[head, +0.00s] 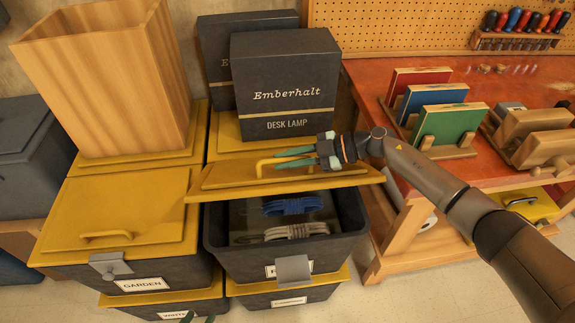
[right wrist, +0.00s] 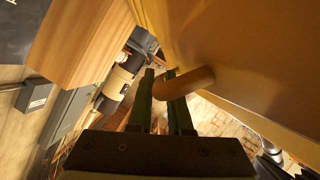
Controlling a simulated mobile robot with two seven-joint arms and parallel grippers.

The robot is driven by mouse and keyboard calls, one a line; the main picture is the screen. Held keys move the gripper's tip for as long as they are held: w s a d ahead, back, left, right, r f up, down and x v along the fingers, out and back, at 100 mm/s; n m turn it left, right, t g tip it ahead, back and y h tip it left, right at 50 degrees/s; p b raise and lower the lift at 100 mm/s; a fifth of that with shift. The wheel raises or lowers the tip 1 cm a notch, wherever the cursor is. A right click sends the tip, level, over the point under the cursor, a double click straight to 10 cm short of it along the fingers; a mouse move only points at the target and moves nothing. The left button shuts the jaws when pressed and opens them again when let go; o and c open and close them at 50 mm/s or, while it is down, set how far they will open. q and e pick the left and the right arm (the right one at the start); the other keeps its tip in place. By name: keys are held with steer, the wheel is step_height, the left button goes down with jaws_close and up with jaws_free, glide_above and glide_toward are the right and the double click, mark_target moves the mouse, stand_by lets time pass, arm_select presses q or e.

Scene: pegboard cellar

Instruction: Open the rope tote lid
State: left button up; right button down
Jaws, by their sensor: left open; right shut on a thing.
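The rope tote (head: 225,258) is a dark bin with a label mostly covered by its grey latch (head: 293,270), which hangs at the front. Its yellow lid (head: 225,182) is partly raised and tilted, front edge up. Blue rope (head: 293,206) and grey rope (head: 290,232) show inside. My right gripper (head: 290,158) is shut on the lid's yellow handle (head: 261,168). In the right wrist view the handle (right wrist: 195,80) passes between the green fingers (right wrist: 160,76). Only the green fingertips of my left gripper (head: 198,318) show at the bottom edge; it is open.
An Emberhalt desk lamp box (head: 285,85) stands behind the lid, close to it. The closed garden tote (head: 110,215) is on the left, with a tall wooden box (head: 115,85) behind. A red-topped workbench (head: 370,90) stands at right.

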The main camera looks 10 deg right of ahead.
steer(key=shift+w+r, duration=0.3)
steer(key=shift+r, duration=0.05)
steer(key=c, duration=1.1)
jaws_free()
steer(key=shift+f, duration=0.1)
steer(key=v, duration=1.2)
steer(key=shift+d+b, duration=0.3)
